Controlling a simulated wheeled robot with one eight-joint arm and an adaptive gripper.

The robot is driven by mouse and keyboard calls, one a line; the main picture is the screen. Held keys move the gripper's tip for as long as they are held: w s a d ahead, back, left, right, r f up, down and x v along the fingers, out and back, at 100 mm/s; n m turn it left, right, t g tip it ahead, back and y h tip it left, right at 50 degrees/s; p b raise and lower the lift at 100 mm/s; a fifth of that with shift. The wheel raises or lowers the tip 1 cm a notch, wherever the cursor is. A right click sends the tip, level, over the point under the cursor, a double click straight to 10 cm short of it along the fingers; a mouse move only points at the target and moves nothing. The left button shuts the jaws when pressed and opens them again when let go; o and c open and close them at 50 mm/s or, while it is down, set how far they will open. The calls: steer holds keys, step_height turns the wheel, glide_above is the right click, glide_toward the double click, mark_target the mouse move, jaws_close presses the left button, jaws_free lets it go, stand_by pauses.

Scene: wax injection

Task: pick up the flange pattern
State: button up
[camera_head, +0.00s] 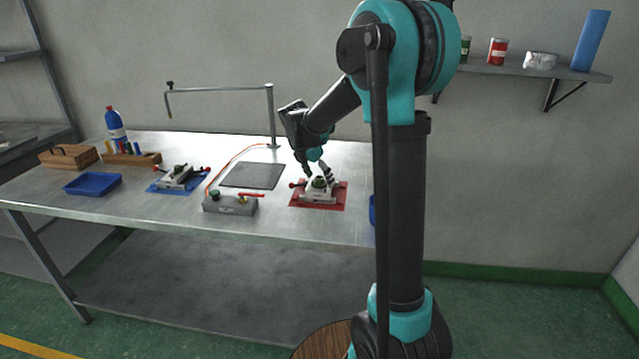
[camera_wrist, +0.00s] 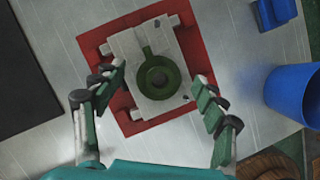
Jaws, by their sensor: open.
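The flange pattern (camera_wrist: 160,78) is a green ring with a dark centre hole and a short stem. It lies on a white-grey mold block (camera_wrist: 124,47) in the wrist view. The block sits on a red mat (camera_wrist: 194,47). In the head view the green flange pattern (camera_head: 319,183) shows small on the block, under my gripper. My gripper (camera_wrist: 157,92) is open, with one finger at each side of the block's near part. Nothing is between the fingertips that I can see gripped. In the head view my gripper (camera_head: 316,174) is just above the block.
A blue cup (camera_wrist: 292,92) stands right of the red mat. A dark plate (camera_head: 252,175) and a grey box with a red handle (camera_head: 230,204) lie to the left. Further left are a blue mat with another mold (camera_head: 178,178) and a blue tray (camera_head: 93,184).

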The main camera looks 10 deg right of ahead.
steer(key=shift+c, duration=0.3)
steer(key=c, duration=1)
steer(key=shift+r, duration=0.15)
